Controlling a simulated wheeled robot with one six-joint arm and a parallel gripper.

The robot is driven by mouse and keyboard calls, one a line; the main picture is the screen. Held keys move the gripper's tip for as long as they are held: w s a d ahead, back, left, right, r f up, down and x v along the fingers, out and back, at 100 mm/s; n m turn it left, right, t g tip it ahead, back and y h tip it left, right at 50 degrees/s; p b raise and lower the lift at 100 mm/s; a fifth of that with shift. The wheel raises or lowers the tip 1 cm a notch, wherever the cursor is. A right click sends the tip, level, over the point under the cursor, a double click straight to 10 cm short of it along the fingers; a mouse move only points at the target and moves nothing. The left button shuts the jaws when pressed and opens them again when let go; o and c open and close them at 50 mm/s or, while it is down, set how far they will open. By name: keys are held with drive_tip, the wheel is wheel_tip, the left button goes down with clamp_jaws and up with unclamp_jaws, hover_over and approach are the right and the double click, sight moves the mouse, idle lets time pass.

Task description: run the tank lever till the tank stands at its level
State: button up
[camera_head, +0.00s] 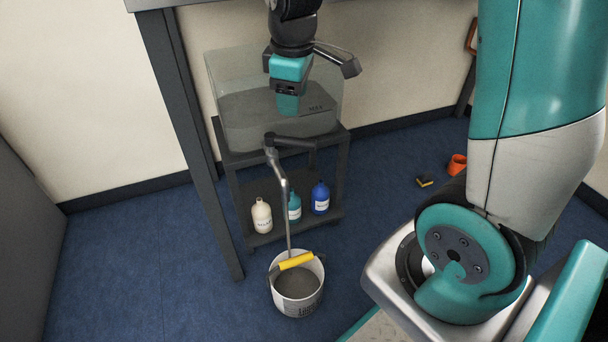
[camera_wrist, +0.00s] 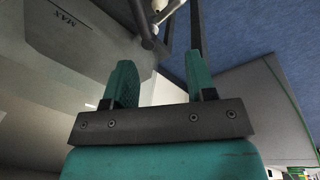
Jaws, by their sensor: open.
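The clear grey tank (camera_head: 228,118) stands on a dark stand, with a MAX mark at the right of its front. It looks partly filled; its exact level against the mark is hard to read. A dark lever (camera_head: 296,141) sits on the tap at the tank's front and points right. A grey pipe (camera_head: 287,205) runs from the tap down to a white bucket (camera_head: 298,300). My gripper (camera_head: 288,108) points down in front of the tank, above the lever. In the wrist view its two fingers (camera_wrist: 161,85) are apart and empty, with the tap (camera_wrist: 155,30) beyond them.
The bucket has a yellow grip and grey contents. Cream (camera_head: 262,217), teal (camera_head: 294,208) and blue (camera_head: 320,198) bottles stand on the lower shelf. A table leg (camera_head: 190,140) rises left of the tank. An orange cup (camera_head: 457,165) and a small sponge-like block (camera_head: 425,181) lie right.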

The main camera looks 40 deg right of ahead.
drive_tip(key=h+b, duration=0.1)
drive_tip(key=b, duration=0.3)
hover_over(305, 140)
drive_tip(key=a, duration=0.1)
drive_tip(key=s+a+x, duration=0.1)
drive_tip(key=x, duration=0.6)
drive_tip(key=b+x, duration=0.1)
drive_tip(key=x, duration=0.1)
drive_tip(key=b+x, duration=0.1)
drive_tip(key=x, duration=0.2)
drive_tip(key=s+b+x, duration=0.1)
drive_tip(key=b+x, duration=0.1)
drive_tip(key=shift+a+f, duration=0.15)
drive_tip(key=shift+f, duration=0.2)
drive_tip(key=shift+r, duration=0.1)
clamp_jaws()
